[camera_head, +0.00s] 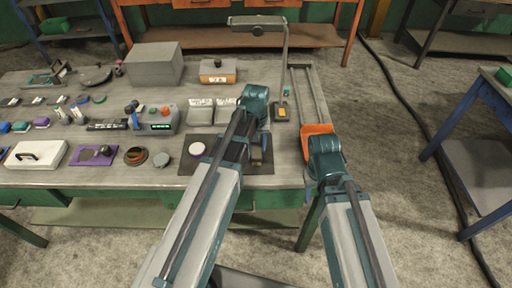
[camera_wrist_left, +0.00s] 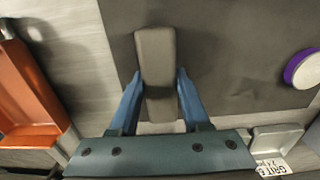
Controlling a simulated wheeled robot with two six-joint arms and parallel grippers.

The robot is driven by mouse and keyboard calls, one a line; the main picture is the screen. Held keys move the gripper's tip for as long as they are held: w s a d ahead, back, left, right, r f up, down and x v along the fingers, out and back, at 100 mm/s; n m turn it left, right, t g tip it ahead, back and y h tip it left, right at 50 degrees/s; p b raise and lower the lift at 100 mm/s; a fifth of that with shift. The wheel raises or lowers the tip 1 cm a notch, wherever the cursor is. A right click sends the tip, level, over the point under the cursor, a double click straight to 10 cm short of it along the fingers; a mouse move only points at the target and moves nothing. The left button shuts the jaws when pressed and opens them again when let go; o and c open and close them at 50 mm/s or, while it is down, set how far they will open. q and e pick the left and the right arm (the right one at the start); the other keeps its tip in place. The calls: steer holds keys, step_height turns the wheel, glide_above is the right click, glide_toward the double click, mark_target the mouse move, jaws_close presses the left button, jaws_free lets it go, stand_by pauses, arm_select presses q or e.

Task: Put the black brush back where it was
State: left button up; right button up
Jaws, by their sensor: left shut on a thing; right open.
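My left gripper (camera_wrist_left: 160,92) is shut on a long, dark grey, block-shaped thing, the black brush (camera_wrist_left: 155,55), in the left wrist view. The blue fingers press its two sides. The brush is over or on the dark mat (camera_wrist_left: 230,35); I cannot tell if it touches. In the head view the left gripper (camera_head: 257,158) is over the mat's right part (camera_head: 228,168), and the brush is mostly hidden. My right gripper (camera_head: 309,186) is open and empty beside the table's right edge, below the orange tray (camera_head: 316,129), mostly hidden by its wrist.
A round white-and-purple thing (camera_head: 197,149) lies on the mat's left part. Grey grit boxes (camera_head: 201,112), a lamp stand (camera_head: 285,65) and a grey device (camera_head: 158,122) stand behind. A purple tray (camera_head: 80,160) lies left.

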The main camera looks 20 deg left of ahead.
mark_target(256, 145)
arm_select(q)
steer(key=shift+f, duration=0.1)
steer(key=shift+f, duration=0.15)
steer(key=o, duration=1.2)
steer(key=shift+r, duration=0.25)
step_height(256, 145, up, 12)
steer(key=p, duration=1.2)
steer(key=s+d+m+y, duration=0.1)
steer(key=s+d+m, duration=0.6)
steer(key=s+d, duration=0.3)
steer(key=s, duration=0.4)
steer(key=shift+s+d, duration=0.15)
steer(key=shift+d, duration=0.05)
